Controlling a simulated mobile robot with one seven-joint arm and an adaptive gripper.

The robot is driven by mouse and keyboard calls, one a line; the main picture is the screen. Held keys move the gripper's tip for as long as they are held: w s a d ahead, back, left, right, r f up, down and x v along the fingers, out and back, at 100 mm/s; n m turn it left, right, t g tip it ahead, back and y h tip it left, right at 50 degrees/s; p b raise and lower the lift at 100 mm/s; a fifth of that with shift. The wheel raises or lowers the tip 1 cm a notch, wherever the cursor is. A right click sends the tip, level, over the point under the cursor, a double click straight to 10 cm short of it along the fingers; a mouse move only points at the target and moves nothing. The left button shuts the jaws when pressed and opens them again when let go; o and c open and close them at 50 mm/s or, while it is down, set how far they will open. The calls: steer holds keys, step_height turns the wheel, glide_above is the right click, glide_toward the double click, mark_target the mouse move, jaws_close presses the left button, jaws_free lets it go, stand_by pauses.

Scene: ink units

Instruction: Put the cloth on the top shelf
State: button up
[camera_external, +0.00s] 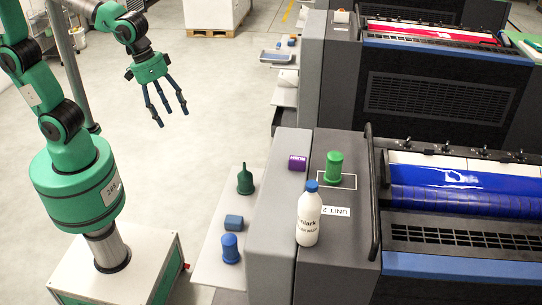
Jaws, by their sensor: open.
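My gripper (168,112) is open and empty, its blue fingers pointing down in the air over the floor. It is well to the left of the ink unit and apart from every object. A small blue block-like item (234,222), possibly the folded cloth, lies on the light side shelf (212,265) of the near unit. I cannot tell for sure that it is cloth. The higher grey top (269,205) of the unit may be the top shelf; it carries a white bottle with a blue cap (308,218), a green container (334,168) and a purple box (297,162).
A dark green funnel-shaped item (245,182) and a blue container (230,248) stand on the side shelf beside the blue block. A black rail (373,190) edges the blue roller (450,188). A second unit stands behind. The floor (190,150) below my gripper is clear.

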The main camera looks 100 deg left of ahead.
steer(key=s+a+r+m+t, duration=0.1)
steer(key=s+r+m, duration=0.1)
steer(key=s, duration=0.6)
steer(key=s+r+m+t, duration=0.1)
steer(key=s+r+m, duration=0.2)
steer(key=s+m, duration=0.2)
steer(key=s, duration=0.3)
steer(key=shift+a, duration=0.35)
steer(key=shift+s, duration=0.1)
steer(key=shift+c, duration=0.3)
steer(key=c, duration=0.7)
steer(key=shift+r, duration=0.1)
